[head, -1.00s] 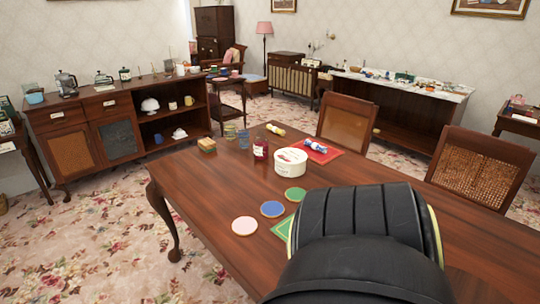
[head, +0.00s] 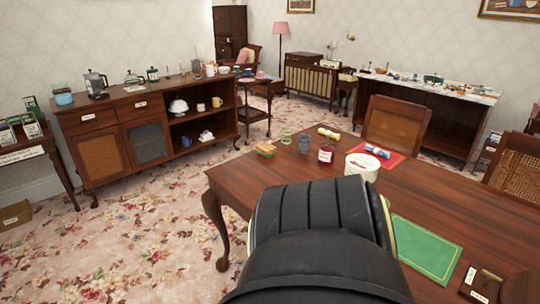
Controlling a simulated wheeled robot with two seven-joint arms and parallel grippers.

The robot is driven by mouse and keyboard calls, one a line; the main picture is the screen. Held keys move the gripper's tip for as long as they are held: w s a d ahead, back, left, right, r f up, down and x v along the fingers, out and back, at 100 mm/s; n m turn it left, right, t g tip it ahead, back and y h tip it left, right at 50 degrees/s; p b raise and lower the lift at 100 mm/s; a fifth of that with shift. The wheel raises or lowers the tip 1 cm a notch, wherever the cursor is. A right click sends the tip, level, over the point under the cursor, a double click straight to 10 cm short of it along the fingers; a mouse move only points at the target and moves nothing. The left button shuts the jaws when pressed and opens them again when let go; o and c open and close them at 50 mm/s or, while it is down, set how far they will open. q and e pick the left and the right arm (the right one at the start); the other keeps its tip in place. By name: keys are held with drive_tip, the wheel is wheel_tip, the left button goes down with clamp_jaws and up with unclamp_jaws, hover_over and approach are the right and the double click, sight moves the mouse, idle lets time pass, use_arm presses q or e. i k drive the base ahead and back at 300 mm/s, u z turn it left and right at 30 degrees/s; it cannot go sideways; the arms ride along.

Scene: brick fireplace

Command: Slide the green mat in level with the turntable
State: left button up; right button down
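The green mat (head: 424,248) lies flat on the dark wooden table (head: 455,205), to the right of my black arm link. It has a thin pale border, and its left edge is partly hidden by my arm. I cannot pick out a turntable for sure; a round white tub (head: 362,168) with a red-marked top stands farther back on the table. Neither of my grippers shows; only the large black arm link fills the lower middle and hides part of the table.
A red mat (head: 396,165) bearing a blue-and-white roll lies behind the tub. A dark red jar (head: 325,155), glasses (head: 304,143) and a yellow block (head: 266,150) stand at the far left end. A small dark labelled item (head: 480,284) lies near the front right. Chairs line the far side.

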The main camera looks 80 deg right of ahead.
sight(430, 254)
drive_tip(key=i, duration=0.25)
drive_tip(key=z, duration=3.1)
